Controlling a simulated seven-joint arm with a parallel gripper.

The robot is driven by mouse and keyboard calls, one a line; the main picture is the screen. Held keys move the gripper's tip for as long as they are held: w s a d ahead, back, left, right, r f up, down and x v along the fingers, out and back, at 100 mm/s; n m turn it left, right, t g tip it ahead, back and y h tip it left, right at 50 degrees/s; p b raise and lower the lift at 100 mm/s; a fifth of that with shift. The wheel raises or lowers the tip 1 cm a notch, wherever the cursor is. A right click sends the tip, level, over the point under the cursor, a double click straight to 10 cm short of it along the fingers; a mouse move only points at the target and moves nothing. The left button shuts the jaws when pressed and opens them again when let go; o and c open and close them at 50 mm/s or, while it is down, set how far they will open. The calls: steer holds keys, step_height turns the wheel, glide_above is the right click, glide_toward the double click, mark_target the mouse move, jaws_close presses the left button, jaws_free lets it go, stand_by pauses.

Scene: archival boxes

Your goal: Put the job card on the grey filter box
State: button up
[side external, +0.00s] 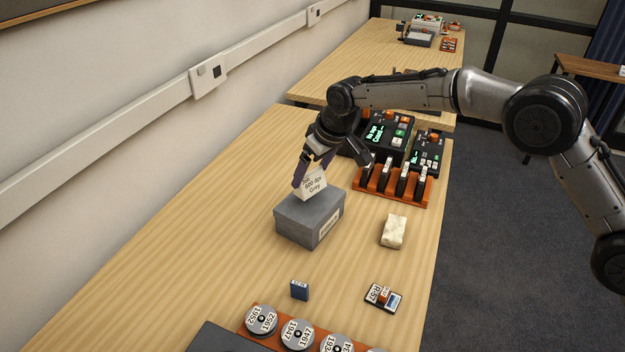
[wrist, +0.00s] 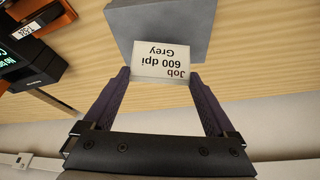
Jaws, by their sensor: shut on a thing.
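The job card (side external: 313,184) is a small white card with the printed words "Job 600 dpi Grey". My gripper (side external: 315,178) is shut on it, and the wrist view shows the card (wrist: 163,60) between the two dark fingers (wrist: 160,85). The grey filter box (side external: 296,222) stands closed on the wooden table with a label on its front side. In the side view the card is at the box's far top edge; I cannot tell whether it touches the lid. The wrist view shows part of the grey box (wrist: 185,20) just beyond the card.
An orange rack (side external: 390,190) with dark upright items and black devices (side external: 378,135) stand behind the box to the right. A cream block (side external: 393,231), a small blue box (side external: 300,289) and a small labelled item (side external: 384,296) lie nearer. Labelled reels (side external: 299,333) stand in front. The table left of the box is clear.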

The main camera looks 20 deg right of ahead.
mark_target(313, 180)
steer(key=shift+f, duration=1.4)
steer(key=shift+f, duration=0.2)
steer(key=o, duration=1)
steer(key=shift+s, duration=0.1)
steer(key=shift+r, duration=0.1)
steer(key=v, duration=1.2)
steer(key=shift+r, duration=0.1)
